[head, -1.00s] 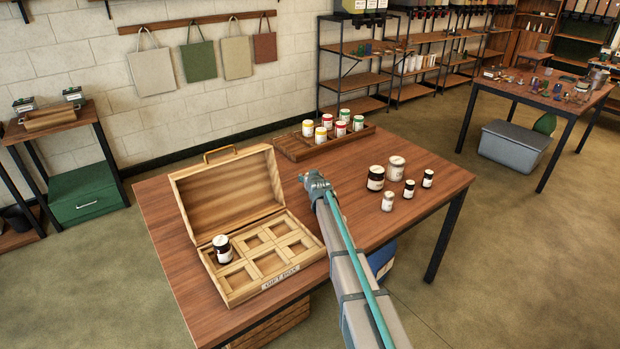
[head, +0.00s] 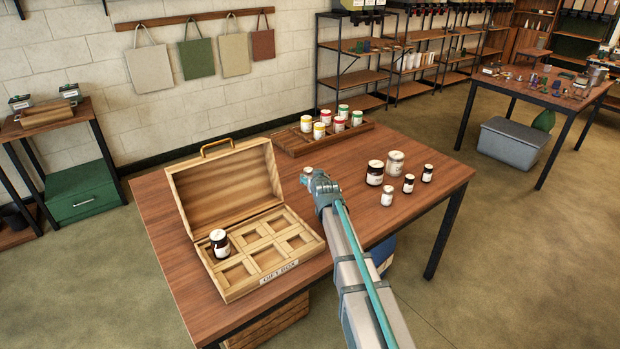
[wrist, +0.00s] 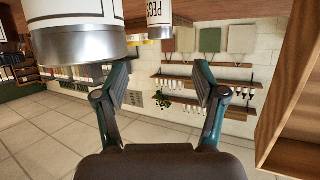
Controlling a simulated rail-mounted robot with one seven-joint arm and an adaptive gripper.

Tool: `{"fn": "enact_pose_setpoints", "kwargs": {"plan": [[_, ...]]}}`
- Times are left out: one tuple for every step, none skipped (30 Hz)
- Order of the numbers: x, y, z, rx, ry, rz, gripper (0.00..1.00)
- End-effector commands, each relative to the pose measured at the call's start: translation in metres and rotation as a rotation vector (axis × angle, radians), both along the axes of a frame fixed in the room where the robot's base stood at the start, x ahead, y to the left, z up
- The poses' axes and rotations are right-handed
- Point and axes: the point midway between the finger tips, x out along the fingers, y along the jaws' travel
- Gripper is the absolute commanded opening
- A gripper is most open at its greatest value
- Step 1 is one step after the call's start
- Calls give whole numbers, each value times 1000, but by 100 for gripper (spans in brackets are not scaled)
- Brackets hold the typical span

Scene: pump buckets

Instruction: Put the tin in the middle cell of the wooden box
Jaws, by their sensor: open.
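The open wooden box (head: 222,289) stands at the left of the table with its lid (head: 226,182) raised. A dark jar (head: 219,245) sits in its back left cell; the middle cells look empty. My gripper (head: 313,178) is right of the box. In the wrist view, which is upside down, my gripper (wrist: 162,78) is open with nothing between its fingers. A white tin marked PEGS (wrist: 155,14) with a metal rim is ahead of them, partly cut off. A pale lid (head: 308,169) at my gripper's tip in the head view may be this tin; its body is hidden.
A large white container (wrist: 75,28) is close beside my left-hand finger in the wrist view. Several jars (head: 395,163) stand right of my arm. A wooden tray (head: 290,147) of colour-labelled tins is at the back. Bare table lies between box and gripper.

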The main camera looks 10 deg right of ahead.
Motion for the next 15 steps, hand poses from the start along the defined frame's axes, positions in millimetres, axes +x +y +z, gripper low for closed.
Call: {"fn": "enact_pose_setpoints", "kwargs": {"plan": [[0, 0, 0, 0, 0, 0, 70], [0, 0, 0, 0, 0, 0, 70], [0, 0, 0, 0, 0, 0, 70], [1, 0, 0, 0, 0, 0, 70], [1, 0, 0, 0, 0, 0, 70], [1, 0, 0, 0, 0, 0, 70], [1, 0, 0, 0, 0, 0, 70], [1, 0, 0, 0, 0, 0, 70], [1, 0, 0, 0, 0, 0, 70], [1, 0, 0, 0, 0, 0, 70], [1, 0, 1, 0, -1, 0, 70], [1, 0, 3, 0, -1, 0, 70], [1, 0, 6, 0, -1, 0, 70], [2, -1, 10, 0, -3, -1, 70], [5, -1, 17, 1, -6, -1, 70]]}}
